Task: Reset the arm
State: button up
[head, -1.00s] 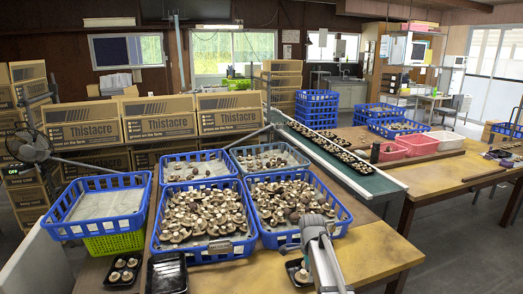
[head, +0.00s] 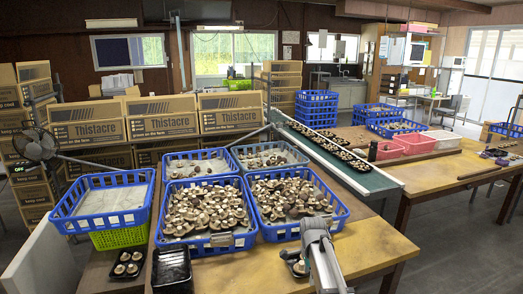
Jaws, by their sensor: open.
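My grey arm reaches up from the bottom right of the head view, and its visible end lies in front of the right mushroom crate. I can make out no fingers, so my gripper is not seen. A small black tray (head: 286,254) with a few mushrooms sits on the table just left of my arm and is partly covered by it. Two blue crates, left (head: 207,249) and right (head: 338,207), are full of brown mushrooms. Another black tray with mushrooms (head: 126,277) and an empty-looking stack of black trays (head: 172,268) lie at the front left.
An empty blue crate (head: 72,228) rests on a green crate (head: 118,238) at the left. Two blue crates with fewer mushrooms stand behind the full ones. A green conveyor (head: 365,178) carries packed trays. The yellowish table top (head: 368,245) is clear to the right of my arm.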

jog(key=s+r+n+t+p, duration=0.1)
jog(key=s+n, duration=1.4)
jog(key=n, duration=0.1)
jog(key=shift+s+d+r+n+p, duration=0.3)
jog(key=shift+s+r+p, duration=0.05)
jog(key=shift+r, duration=0.05)
jog(key=shift+d, duration=0.1)
